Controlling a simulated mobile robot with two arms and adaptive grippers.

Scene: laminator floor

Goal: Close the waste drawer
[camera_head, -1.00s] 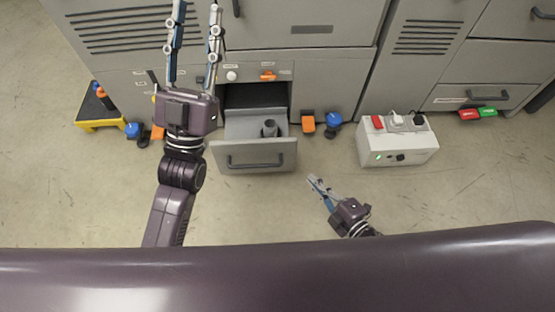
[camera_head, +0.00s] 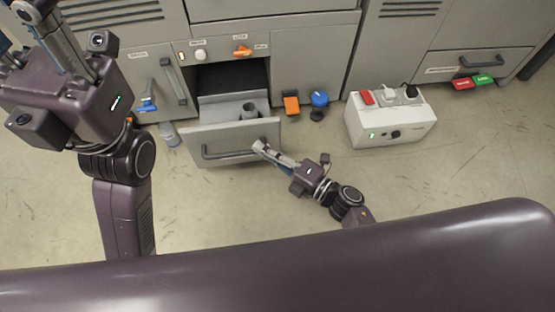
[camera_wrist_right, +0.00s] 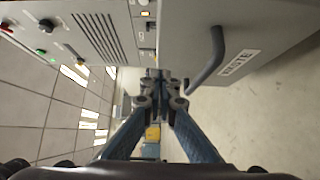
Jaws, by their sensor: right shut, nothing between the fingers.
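The waste drawer (camera_head: 236,134) stands pulled out of the grey cabinet in the head view, with a small dark cup-like object (camera_head: 249,110) inside it. In the right wrist view its front (camera_wrist_right: 255,30) bears a "WASTE" label and a dark bar handle (camera_wrist_right: 212,58). My right gripper (camera_head: 258,146) is shut and empty. Its fingertips are at the right part of the drawer front, near the handle's right end; I cannot tell whether they touch it. My left gripper is raised at the upper left in the head view, with its fingertips cut off by the frame edge.
A white power box (camera_head: 390,122) sits on the floor to the right. An orange block (camera_head: 291,104) and a blue knob-like object (camera_head: 319,99) are by the cabinet, right of the drawer. The floor in front of the drawer is clear apart from my right arm.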

